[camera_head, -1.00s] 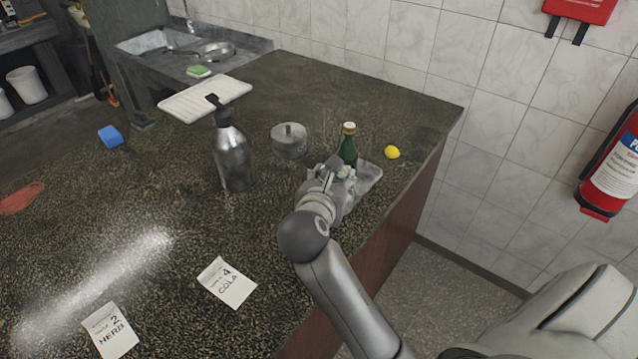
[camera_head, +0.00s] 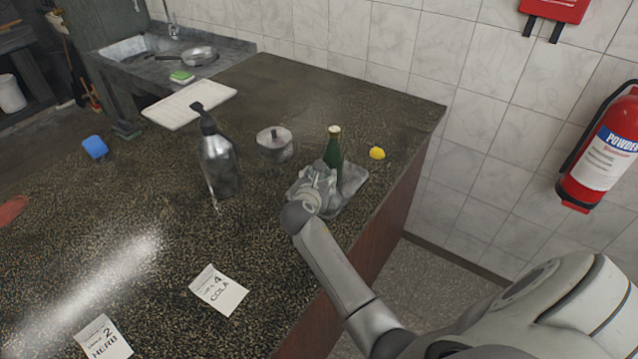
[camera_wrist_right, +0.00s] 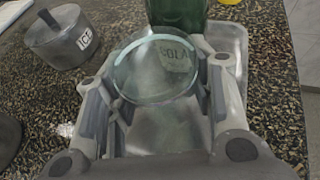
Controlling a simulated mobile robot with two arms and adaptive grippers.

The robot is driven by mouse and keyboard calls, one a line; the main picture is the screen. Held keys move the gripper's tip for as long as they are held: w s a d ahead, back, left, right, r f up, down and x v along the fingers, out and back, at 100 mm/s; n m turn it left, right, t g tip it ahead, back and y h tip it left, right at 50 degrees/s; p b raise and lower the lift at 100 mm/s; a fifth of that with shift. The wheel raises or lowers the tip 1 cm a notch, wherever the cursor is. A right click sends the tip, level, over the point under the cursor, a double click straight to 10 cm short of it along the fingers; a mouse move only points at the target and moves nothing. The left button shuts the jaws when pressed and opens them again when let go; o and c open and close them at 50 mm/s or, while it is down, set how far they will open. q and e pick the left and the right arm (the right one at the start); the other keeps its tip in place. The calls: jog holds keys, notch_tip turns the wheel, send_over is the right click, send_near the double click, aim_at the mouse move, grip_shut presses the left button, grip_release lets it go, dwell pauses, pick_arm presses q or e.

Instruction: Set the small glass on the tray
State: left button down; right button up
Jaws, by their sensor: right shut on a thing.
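The small glass (camera_wrist_right: 155,75) is clear and shows in the right wrist view with its round rim towards the camera. My right gripper (camera_wrist_right: 155,100) is shut on it, one finger on each side. In the head view my right gripper (camera_head: 316,180) is over the left part of the grey metal tray (camera_head: 353,180) and hides the glass there. The tray also shows in the right wrist view (camera_wrist_right: 232,38), behind the glass. I cannot tell whether the glass touches the tray. My left gripper is not in view.
A green bottle (camera_head: 334,152) stands upright at the tray, just behind my right gripper. A grey lidded pot (camera_head: 275,145), marked ICE in the wrist view, and a dark metal bottle (camera_head: 218,160) stand to the left. A lemon (camera_head: 377,153) lies to the right.

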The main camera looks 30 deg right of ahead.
jog(key=shift+f, duration=0.9)
jog(key=shift+f, duration=0.1)
jog(key=o, duration=1.1)
jog(key=shift+a, duration=0.1)
jog(key=b+v, duration=0.1)
jog(key=v, duration=1.1)
